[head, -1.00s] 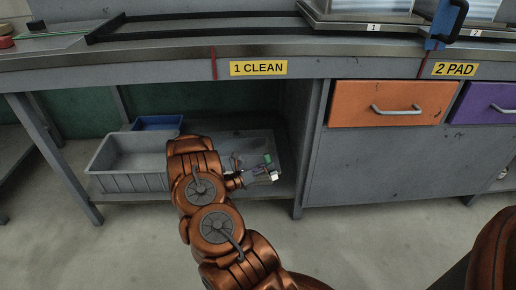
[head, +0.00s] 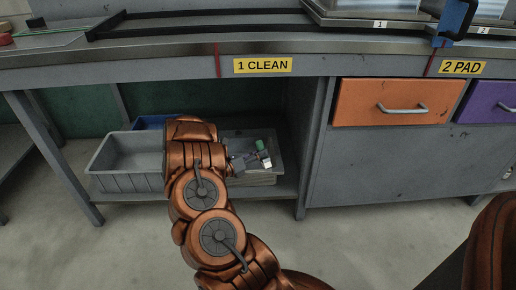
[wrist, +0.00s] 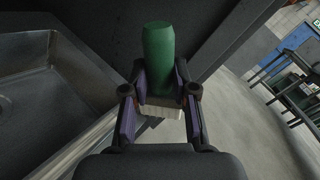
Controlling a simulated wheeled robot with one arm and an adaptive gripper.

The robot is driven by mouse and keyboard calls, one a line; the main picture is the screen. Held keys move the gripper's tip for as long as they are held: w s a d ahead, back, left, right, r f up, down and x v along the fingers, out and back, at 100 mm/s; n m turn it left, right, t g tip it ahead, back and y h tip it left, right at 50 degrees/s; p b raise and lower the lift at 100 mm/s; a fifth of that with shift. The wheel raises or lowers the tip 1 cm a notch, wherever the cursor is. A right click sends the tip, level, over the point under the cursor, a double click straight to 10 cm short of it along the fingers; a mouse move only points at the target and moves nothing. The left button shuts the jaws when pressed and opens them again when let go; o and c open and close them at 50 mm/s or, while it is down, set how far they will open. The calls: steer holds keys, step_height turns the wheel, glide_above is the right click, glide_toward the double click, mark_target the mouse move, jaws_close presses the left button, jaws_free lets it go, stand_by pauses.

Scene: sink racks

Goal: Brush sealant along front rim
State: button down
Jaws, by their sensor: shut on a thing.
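My gripper (head: 262,156) is shut on a brush with a green handle (wrist: 158,50) and pale bristles (wrist: 158,110). In the head view the green handle (head: 261,145) points up at the right end of my arm. The pale bristle end (head: 267,163) sits below it, over the right part of the lower shelf. In the wrist view the bristles lie between and below the fingers. A grey basin with a rim (wrist: 65,130) fills the left of that view, apart from the brush. I cannot tell which edge is the front rim.
A grey tub (head: 125,160) and a blue bin (head: 150,122) stand on the shelf under the bench. The bench edge (head: 120,68) with the "1 CLEAN" label (head: 262,65) overhangs. An orange drawer (head: 392,102) is to the right. The floor in front is clear.

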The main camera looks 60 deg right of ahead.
steer(key=shift+r, duration=1.45)
